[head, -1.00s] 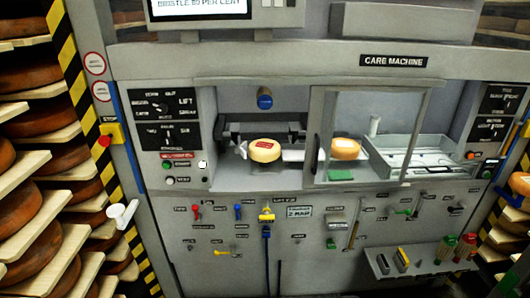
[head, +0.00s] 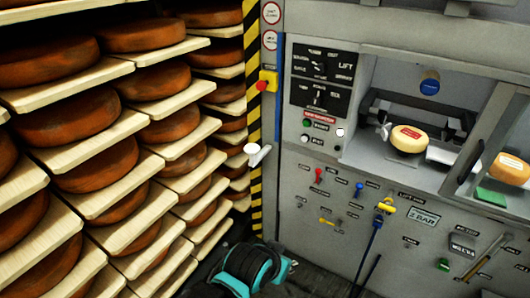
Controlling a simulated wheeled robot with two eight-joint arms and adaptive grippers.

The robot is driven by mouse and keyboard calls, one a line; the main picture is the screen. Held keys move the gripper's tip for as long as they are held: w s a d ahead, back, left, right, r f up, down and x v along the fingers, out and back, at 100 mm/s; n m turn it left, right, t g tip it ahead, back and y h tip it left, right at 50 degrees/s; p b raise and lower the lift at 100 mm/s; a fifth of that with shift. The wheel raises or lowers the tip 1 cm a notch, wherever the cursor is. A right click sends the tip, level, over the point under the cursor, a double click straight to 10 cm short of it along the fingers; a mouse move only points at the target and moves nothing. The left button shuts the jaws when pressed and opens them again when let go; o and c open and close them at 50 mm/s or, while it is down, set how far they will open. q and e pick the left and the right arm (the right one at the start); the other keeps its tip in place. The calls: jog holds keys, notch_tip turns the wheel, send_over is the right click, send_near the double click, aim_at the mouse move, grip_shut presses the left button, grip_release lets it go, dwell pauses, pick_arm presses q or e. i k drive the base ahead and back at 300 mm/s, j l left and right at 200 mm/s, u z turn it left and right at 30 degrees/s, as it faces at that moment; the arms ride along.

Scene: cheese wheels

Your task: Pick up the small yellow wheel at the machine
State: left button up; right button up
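A small pale-yellow wheel (head: 408,139) with a red label on top sits in the open bay of the care machine in the head view. It rests near the bay's front, below a blue knob (head: 430,83). A second small wheel, more orange-yellow (head: 508,169), stands to its right behind the clear sliding panel (head: 500,130), above a green pad (head: 491,197).
Wooden shelves (head: 115,235) with large brown wheels (head: 105,165) fill the left side. A yellow-black striped post (head: 255,130) separates them from the machine front (head: 320,215). Levers and a white handle (head: 256,154) stick out. The right part of the machine is cut off.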

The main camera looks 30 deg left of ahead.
aim_at(409, 139)
jog(key=i+z, duration=0.25)
jog(key=i, duration=0.25)
jog(key=i+z, duration=0.3)
jog(key=i, duration=0.2)
